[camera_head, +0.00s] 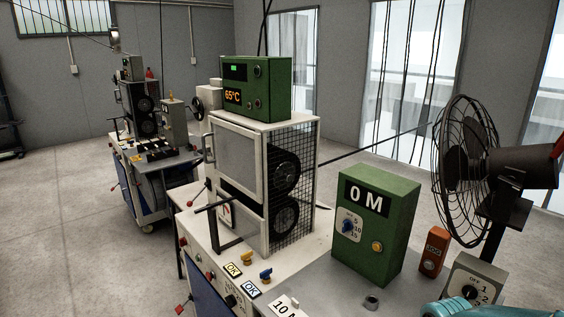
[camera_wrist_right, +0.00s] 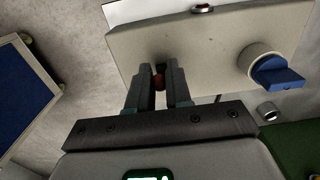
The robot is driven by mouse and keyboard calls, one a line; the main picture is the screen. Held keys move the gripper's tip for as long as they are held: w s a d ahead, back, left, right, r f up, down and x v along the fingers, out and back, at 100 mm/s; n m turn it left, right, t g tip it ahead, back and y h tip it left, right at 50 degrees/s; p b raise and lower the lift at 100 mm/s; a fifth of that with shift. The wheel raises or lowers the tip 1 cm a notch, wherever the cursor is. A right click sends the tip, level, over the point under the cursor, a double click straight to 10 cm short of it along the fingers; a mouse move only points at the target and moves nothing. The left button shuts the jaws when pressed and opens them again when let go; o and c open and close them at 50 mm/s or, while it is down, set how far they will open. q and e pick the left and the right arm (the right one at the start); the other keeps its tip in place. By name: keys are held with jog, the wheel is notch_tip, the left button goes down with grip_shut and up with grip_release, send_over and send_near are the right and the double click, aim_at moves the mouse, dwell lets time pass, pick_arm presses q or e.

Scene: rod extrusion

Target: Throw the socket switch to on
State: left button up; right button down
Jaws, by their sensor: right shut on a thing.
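A blue rotary handle (camera_wrist_right: 278,74) sits on the same panel to the right of the gripper. No lettering shows beside the knob, so I cannot tell its on or off position. The left gripper shows in neither view.
A caged machine (camera_head: 237,165) stands mid-bench. Open floor lies to the left.

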jog(key=shift+w+d+r, duration=0.25)
jog(key=shift+w+d, duration=0.2)
jog(key=shift+d, duration=0.05)
jog(key=shift+w+d+f, duration=0.1)
jog(key=shift+w+d, duration=0.2)
jog(key=shift+d, duration=0.1)
dwell(0.8)
jog(key=shift+w+d, duration=0.15)
jog(key=shift+w+d+f+b, duration=0.2)
jog(key=shift+d+f+b, duration=0.05)
jog(key=shift+b, duration=0.1)
dwell(0.5)
jog(key=c, duration=1)
grip_release()
jog(key=shift+w+d, duration=0.1)
jog(key=shift+o, duration=0.2)
jog(key=shift+r, duration=0.25)
notch_tip(320, 180, up, 16)
